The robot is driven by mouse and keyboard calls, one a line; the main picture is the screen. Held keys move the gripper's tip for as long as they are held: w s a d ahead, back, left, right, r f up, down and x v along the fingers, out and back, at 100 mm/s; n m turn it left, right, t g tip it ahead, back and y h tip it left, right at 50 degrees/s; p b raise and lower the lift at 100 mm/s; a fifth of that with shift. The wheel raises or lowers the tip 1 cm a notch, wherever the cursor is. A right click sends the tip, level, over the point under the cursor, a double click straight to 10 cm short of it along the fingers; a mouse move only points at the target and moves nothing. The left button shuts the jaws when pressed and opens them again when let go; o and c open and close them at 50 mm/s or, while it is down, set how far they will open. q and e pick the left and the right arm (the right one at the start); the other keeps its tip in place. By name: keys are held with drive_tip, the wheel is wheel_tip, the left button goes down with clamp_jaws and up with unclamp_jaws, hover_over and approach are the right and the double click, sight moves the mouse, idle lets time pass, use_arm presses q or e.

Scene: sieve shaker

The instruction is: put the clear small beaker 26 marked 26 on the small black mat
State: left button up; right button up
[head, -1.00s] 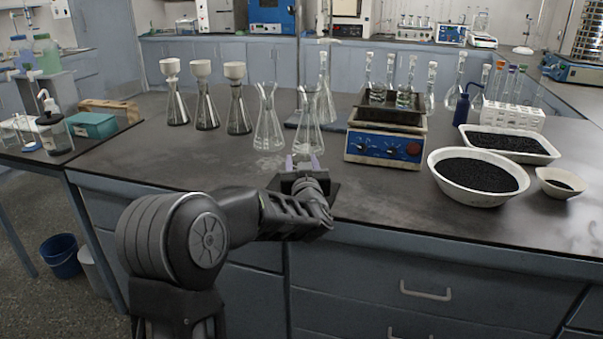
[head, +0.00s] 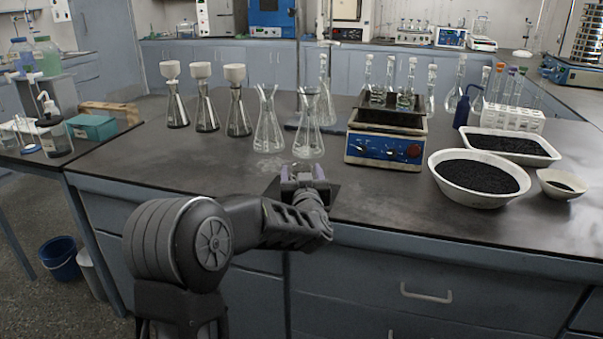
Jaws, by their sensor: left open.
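Two clear conical vessels stand upright on the dark bench, a left one (head: 268,128) and a right one (head: 308,132). No number can be read on either, so I cannot tell which, if any, is beaker 26. My left gripper (head: 303,170) is open and empty, just in front of the right vessel and apart from it. A small black patch (head: 329,196) shows around the gripper, over the bench near its front edge. It may be the small black mat, but my gripper and wrist hide much of it. My right gripper is not in view.
A blue shaker (head: 383,150) with clear vessels stands to the right. Beyond it are a white bowl (head: 440,184) of black grains, a tray (head: 548,160) and a small bowl (head: 580,184). Several funnel-topped flasks (head: 239,115) stand to the left. The left front bench is clear.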

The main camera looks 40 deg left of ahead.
use_arm(q)
drive_tip(key=shift+r, duration=0.15)
drive_tip(key=shift+s+d, duration=0.15)
drive_tip(key=p+v, duration=0.1)
drive_tip(key=v, duration=1)
drive_tip(key=shift+s+d, duration=0.2)
drive_tip(key=shift+s, duration=0.05)
